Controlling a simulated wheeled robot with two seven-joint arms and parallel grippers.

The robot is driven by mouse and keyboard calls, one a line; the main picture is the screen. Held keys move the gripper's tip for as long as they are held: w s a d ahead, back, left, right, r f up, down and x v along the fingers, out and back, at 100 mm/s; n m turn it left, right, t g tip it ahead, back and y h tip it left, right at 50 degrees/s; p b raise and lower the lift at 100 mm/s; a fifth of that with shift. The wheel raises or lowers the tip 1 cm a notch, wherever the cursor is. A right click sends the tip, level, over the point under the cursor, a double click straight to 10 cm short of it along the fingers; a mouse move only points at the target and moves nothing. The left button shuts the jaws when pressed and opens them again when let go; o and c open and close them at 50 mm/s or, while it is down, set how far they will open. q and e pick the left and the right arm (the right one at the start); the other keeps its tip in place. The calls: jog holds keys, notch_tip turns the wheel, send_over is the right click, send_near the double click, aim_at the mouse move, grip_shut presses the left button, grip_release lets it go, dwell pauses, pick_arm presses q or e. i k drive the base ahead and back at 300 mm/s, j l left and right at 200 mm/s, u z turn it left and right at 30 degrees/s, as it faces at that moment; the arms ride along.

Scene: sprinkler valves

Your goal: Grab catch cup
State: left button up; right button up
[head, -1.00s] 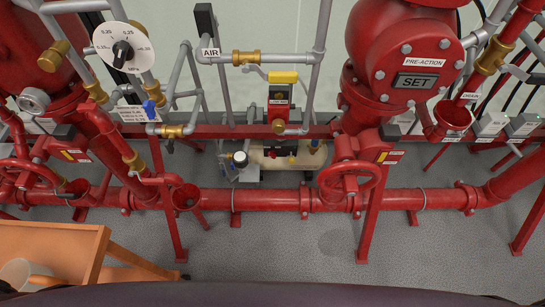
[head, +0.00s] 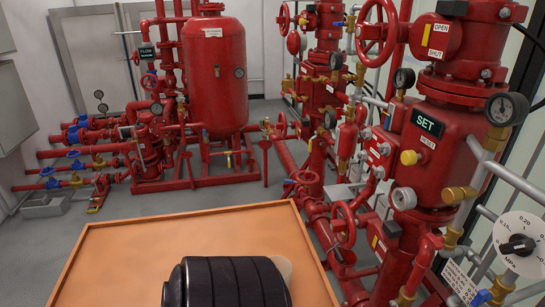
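A pale, translucent rounded thing (head: 285,268), which looks like the catch cup, shows at the bottom of the head view on an orange tray-topped cart (head: 150,245). Only its right edge is visible. A dark ribbed cylinder-like part, which may be mine, covers the rest of it. Whether anything touches the cup cannot be seen. Neither of my grippers is in view.
Red valve assemblies (head: 450,150) with gauges and handwheels stand close along the cart's right side. A large red tank (head: 214,75) and pipework (head: 90,150) stand at the back. Grey floor (head: 100,220) lies open at left.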

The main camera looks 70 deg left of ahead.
aim_at(283, 264)
jog(key=u, duration=2.25)
